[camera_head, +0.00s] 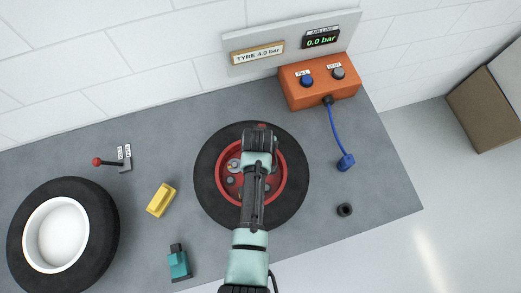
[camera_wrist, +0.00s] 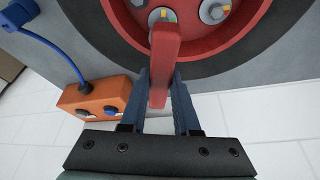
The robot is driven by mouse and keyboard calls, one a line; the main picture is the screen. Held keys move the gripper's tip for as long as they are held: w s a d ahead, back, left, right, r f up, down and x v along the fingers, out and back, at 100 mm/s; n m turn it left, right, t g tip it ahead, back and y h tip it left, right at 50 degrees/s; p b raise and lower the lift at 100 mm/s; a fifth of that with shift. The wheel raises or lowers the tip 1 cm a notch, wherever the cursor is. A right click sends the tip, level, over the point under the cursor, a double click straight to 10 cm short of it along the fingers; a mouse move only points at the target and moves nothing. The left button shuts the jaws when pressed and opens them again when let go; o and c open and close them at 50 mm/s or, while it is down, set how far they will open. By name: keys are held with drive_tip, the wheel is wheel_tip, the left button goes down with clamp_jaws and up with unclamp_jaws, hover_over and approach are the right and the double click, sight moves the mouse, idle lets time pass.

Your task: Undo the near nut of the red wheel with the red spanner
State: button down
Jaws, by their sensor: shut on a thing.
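The red wheel (camera_head: 282,196) with its black tyre lies flat on the grey worktop, partly covered by my arm. My gripper (camera_wrist: 160,88) is shut on the red spanner (camera_wrist: 165,58), whose bar runs from between the fingers toward the hub. The spanner's far end lies just below a grey nut (camera_wrist: 162,15) in the wrist view; I cannot tell whether it is seated on it. Another nut (camera_wrist: 213,12) sits to its right. In the head view my gripper is over the wheel's far side, and nuts (camera_head: 233,165) show left of my arm. Others are hidden.
An orange box (camera_head: 318,82) with a blue hose (camera_head: 345,161) stands behind right. A black ring (camera_head: 345,210) lies right of the wheel. A yellow block (camera_head: 161,200), a teal object (camera_head: 179,264), a red-knobbed lever (camera_head: 98,161) and a white-rimmed wheel (camera_head: 108,225) are left.

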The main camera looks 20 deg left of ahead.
drive_tip(key=shift+r, duration=0.25)
wheel_tip(320, 180, up, 4)
drive_tip(key=p, duration=0.3)
drive_tip(key=shift+p, duration=0.3)
